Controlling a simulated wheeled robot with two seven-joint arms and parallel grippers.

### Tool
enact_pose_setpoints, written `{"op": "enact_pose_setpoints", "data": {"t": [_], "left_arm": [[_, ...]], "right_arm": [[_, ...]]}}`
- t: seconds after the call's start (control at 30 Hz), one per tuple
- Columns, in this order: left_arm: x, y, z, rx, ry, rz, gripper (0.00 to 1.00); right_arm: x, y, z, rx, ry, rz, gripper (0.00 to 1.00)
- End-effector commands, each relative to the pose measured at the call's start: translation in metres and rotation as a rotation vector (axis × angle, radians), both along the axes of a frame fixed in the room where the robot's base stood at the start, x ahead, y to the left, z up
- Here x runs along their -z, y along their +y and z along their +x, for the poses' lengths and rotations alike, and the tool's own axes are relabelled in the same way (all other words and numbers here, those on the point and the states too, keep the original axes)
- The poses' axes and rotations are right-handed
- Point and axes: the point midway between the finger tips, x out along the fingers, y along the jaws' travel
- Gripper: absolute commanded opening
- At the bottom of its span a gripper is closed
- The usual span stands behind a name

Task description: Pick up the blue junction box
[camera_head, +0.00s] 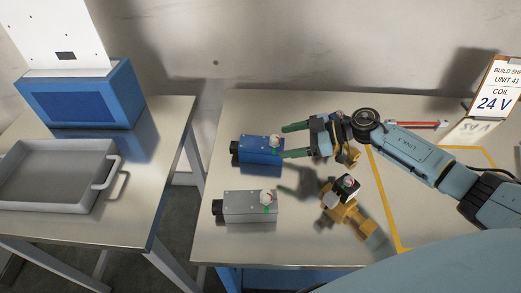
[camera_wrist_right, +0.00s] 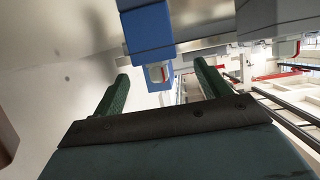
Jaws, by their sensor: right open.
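The blue junction box (camera_head: 255,151) lies on the right-hand table, with a dark connector on its left end and a small white, red and green fitting at its right end. My right gripper (camera_head: 284,141) is open at that right end, its green fingers pointing left. In the right wrist view the blue box (camera_wrist_right: 149,31) shows just beyond and between the open fingertips (camera_wrist_right: 162,78). I see no grip on it; whether a finger touches it, I cannot tell. My left gripper is not in view.
A similar grey box (camera_head: 243,207) lies in front of the blue one. A sign reading 24 V (camera_head: 494,96) stands at right. A grey tray (camera_head: 103,185) and a blue bin (camera_head: 82,97) occupy the left table.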

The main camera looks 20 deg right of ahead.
Motion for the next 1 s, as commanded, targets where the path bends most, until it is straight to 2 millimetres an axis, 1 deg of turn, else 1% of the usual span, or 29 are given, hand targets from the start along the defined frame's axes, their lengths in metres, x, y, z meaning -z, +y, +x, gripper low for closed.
{"op": "enact_pose_setpoints", "data": {"t": [0.03, 0.1, 0.27, 0.4, 0.57, 0.67, 0.87, 1.0], "left_arm": [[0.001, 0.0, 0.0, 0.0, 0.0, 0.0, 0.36], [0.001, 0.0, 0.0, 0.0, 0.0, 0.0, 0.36], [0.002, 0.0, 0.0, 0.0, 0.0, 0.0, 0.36], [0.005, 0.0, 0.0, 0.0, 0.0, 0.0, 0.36], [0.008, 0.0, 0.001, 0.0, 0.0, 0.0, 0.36], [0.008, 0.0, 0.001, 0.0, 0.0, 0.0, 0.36], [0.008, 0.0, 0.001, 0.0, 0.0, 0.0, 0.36], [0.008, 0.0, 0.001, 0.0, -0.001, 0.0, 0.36]], "right_arm": [[0.003, 0.006, 0.004, 0.001, -0.002, 0.002, 0.75], [0.005, 0.011, 0.007, 0.001, -0.001, 0.002, 0.75], [0.008, 0.019, 0.012, 0.001, -0.002, 0.001, 0.75], [0.013, 0.037, 0.024, 0.0, -0.004, 0.005, 0.75], [0.02, 0.053, 0.034, 0.001, -0.002, 0.002, 0.75], [0.022, 0.056, 0.036, 0.001, 0.0, 0.001, 0.75], [0.022, 0.056, 0.036, 0.002, -0.001, 0.0, 0.75], [0.022, 0.056, 0.036, 0.001, -0.001, 0.001, 0.58]]}}
